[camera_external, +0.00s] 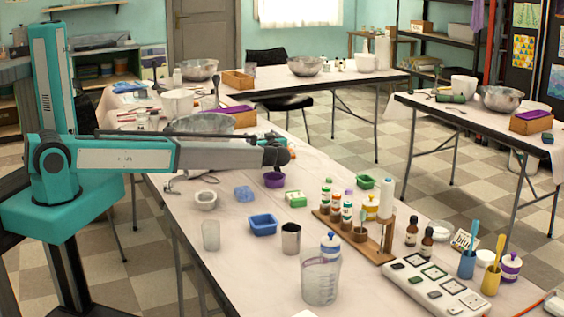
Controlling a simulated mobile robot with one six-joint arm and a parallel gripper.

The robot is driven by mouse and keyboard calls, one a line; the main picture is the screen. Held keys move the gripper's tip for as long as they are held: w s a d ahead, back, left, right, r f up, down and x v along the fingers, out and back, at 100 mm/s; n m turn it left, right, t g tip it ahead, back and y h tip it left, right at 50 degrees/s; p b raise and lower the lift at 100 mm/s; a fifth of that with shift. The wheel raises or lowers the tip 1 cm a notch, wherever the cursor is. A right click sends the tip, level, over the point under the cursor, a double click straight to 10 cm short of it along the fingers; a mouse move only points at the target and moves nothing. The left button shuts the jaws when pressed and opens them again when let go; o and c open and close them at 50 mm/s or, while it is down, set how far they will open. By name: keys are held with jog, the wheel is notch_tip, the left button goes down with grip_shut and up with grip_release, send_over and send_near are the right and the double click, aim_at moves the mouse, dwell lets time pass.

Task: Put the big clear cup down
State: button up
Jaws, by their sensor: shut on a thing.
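A smaller clear cup (211,236) stands farther back to the left. My arm reaches in from the left over the table, and its wrist ends above a purple bowl (273,181). I cannot make out the jaws or anything in them; the wrist hides them.
A metal cup (290,239), blue tray (263,225) and white mortar (205,200) stand nearby. A wooden rack (345,235) of bottles and a white power strip (435,288) take up the right side. Bare tabletop (240,275) lies left of the big cup.

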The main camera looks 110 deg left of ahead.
jog(key=shift+f+b, duration=0.15)
jog(key=shift+b, duration=0.2)
jog(key=o, duration=1.3)
jog(key=shift+r+p, duration=0.25)
jog(key=shift+p, duration=0.1)
jog(key=b+v, duration=0.1)
jog(key=v, duration=0.2)
jog(key=shift+f, duration=0.15)
notch_tip(320, 180, up, 7)
jog(key=b, duration=0.1)
